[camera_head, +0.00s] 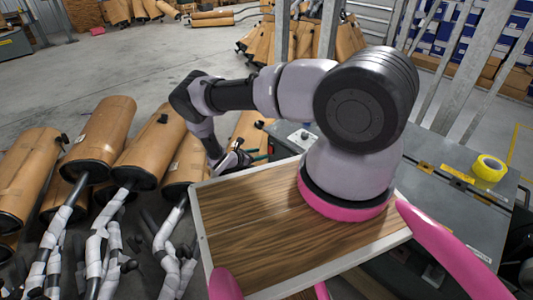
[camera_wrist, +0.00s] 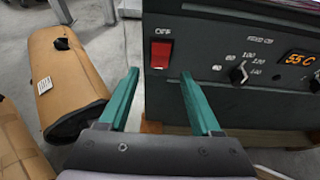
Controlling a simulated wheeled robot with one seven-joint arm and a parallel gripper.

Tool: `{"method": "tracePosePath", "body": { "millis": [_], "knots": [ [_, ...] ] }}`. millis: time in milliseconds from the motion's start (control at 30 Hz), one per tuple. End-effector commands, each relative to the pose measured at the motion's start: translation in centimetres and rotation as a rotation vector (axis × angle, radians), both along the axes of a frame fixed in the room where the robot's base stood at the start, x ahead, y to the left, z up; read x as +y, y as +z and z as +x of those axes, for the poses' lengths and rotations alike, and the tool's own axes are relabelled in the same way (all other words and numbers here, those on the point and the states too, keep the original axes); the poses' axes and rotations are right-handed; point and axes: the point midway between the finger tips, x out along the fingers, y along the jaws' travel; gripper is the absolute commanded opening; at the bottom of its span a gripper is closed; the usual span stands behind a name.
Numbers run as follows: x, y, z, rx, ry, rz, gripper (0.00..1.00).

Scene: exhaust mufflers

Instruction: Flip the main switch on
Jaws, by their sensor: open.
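The main switch (camera_wrist: 161,54) is a red rocker on the dark front panel (camera_wrist: 215,105) of a grey machine, with the word OFF above it in the wrist view. My gripper (camera_wrist: 158,76) has its two teal fingers apart with nothing between them. The fingertips appear just below the switch, one to each side; whether they touch the panel I cannot tell. In the head view my gripper (camera_head: 254,158) is at the left end of the machine, past the wooden board, and the switch is hidden there.
Wrapped mufflers (camera_head: 150,150) crowd the left. A wood-topped board (camera_head: 255,225) lies under my arm. Yellow tape (camera_head: 489,168) sits on the grey surface at right.

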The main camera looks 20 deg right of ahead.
Motion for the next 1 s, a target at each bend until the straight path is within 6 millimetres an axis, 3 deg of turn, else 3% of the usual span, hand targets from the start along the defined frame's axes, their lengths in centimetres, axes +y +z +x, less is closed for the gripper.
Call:
{"method": "tracePosePath", "body": {
  "millis": [100, 300, 667, 767, 833, 867, 1000],
  "knots": [
    [-2.0, -0.9, 0.8, -0.001, -0.002, -0.001, 0.65],
    [-3.9, -1.8, 1.6, 0.0, 0.0, 0.001, 0.65],
    [-4.4, -2.0, 1.8, 0.0, 0.0, 0.001, 0.65],
    [-4.4, -2.0, 1.8, 0.0, 0.0, 0.001, 0.34],
    [-4.4, -2.0, 1.8, 0.0, 0.0, 0.001, 0.08],
    [-4.4, -1.9, 1.8, 0.0, 0.0, 0.001, 0.0],
    [-4.4, -2.0, 1.8, -0.002, 0.0, -0.003, 0.0]
  ]
}}
